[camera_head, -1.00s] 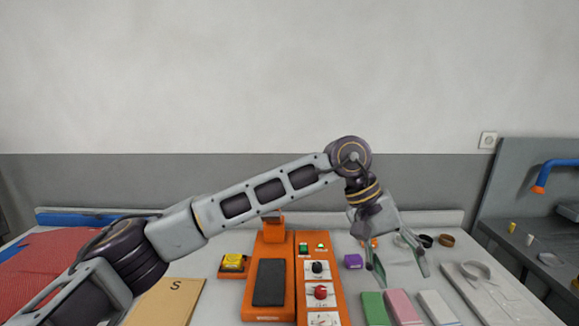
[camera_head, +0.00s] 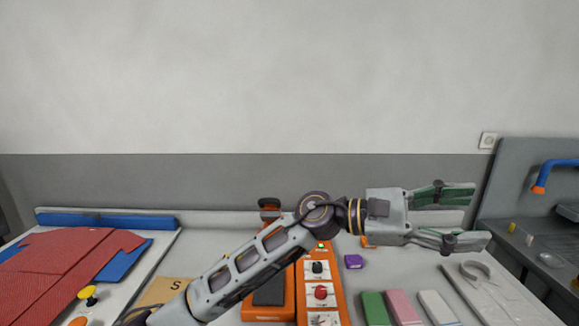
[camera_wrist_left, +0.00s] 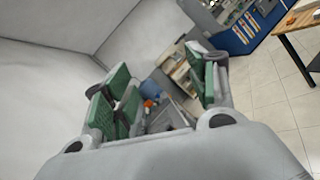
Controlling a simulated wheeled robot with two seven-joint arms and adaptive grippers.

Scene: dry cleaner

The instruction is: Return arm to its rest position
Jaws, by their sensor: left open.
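My left arm comes in from the lower left in the head view. My left gripper (camera_head: 455,217) is open, with its fingers pointing right above the right part of the table. Nothing is between the fingers. In the left wrist view the open gripper (camera_wrist_left: 165,100) shows its green finger pads spread apart, with the room beyond them. The forearm covers part of the orange machine (camera_head: 338,290). My right gripper is not in view.
Green, pink and white blocks (camera_head: 403,307) lie at the front right, beside a grey tray (camera_head: 490,300). A red cloth (camera_head: 60,265) lies at the left. A grey side station (camera_head: 530,200) stands at the right.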

